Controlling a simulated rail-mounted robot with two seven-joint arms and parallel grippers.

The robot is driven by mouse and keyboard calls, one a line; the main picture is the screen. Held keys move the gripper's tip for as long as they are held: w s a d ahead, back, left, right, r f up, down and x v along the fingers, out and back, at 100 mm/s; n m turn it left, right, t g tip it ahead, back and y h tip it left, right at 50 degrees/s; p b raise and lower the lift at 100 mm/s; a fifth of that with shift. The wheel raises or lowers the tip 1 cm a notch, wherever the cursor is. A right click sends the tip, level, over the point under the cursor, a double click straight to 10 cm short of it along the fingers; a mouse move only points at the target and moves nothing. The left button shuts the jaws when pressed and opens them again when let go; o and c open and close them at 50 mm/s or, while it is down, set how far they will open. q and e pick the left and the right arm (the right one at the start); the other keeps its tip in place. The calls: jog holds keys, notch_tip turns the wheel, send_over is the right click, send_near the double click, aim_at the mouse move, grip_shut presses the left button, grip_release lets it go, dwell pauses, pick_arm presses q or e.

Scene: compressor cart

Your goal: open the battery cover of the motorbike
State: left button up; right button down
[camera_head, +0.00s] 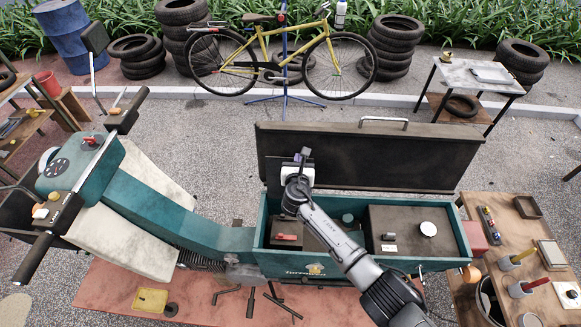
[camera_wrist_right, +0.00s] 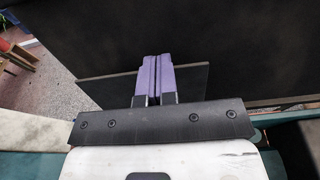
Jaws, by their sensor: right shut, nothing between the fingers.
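The teal motorbike (camera_head: 165,215) stands across the left and middle, with a long teal box (camera_head: 365,268) at its right end. A large dark lid (camera_head: 400,160) with a metal handle stands raised at the back of the box. My right gripper (camera_head: 304,153) is shut and empty in front of the lid's inner face, near its left end. Its purple fingers are together in the right wrist view (camera_wrist_right: 153,78). A thin dark panel (camera_wrist_right: 100,88) stands close behind them there; I cannot tell whether they touch it or whether it is the battery cover. My left gripper is out of view.
Inside the box are a red-handled part (camera_head: 287,237) and a brown block with a white cap (camera_head: 428,229). My right forearm crosses the box. A wooden bench (camera_head: 500,210) with tools stands at right. A yellow bicycle (camera_head: 265,60) is behind.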

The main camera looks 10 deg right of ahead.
jog(key=shift+w+d, duration=0.1)
jog(key=shift+w, duration=0.2)
dwell(0.4)
